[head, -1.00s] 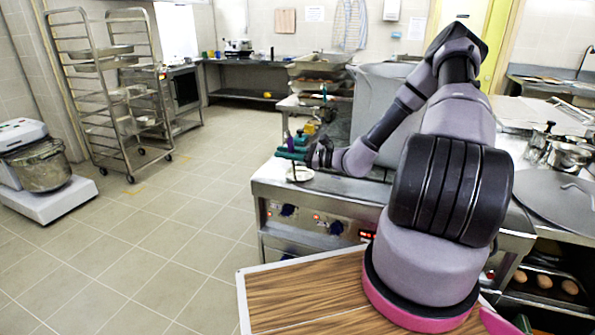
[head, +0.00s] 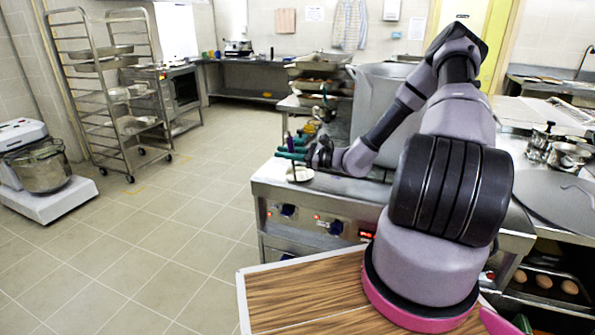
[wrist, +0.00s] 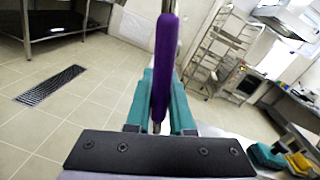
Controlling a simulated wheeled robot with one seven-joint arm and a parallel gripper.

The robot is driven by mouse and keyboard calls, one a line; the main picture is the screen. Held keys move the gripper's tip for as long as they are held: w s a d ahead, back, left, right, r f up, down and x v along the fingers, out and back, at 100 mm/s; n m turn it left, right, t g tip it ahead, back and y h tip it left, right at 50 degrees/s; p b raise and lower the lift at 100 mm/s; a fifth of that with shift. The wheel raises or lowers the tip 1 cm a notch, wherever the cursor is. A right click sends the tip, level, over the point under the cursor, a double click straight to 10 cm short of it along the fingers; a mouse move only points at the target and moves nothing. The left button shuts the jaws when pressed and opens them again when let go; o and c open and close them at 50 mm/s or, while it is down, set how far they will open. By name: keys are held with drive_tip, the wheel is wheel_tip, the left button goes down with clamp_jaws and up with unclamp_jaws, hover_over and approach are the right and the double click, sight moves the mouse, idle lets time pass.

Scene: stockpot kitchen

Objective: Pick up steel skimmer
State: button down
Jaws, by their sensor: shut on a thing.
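My gripper (head: 291,149) has teal fingers and is over the left front corner of the steel cooking unit. In the wrist view, the teal fingers (wrist: 160,105) are shut on a purple handle (wrist: 166,65), which stands upright between them. A thin metal rod shows at its lower end. I take this as the steel skimmer; its bowl is not clear in either view. In the head view only a small bit of purple shows at the fingers. A pale round thing (head: 300,175) is just below my gripper; I cannot tell what it is.
A large grey stockpot (head: 375,90) stands close behind my arm. The steel cooking unit (head: 290,185) has knobs on its front. A rack trolley (head: 105,95) and a mixer (head: 40,165) stand at the left. The tiled floor (head: 180,215) between is clear.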

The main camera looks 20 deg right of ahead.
drive_tip(key=shift+r, duration=0.15)
wheel_tip(320, 180, up, 10)
idle(0.7)
idle(0.6)
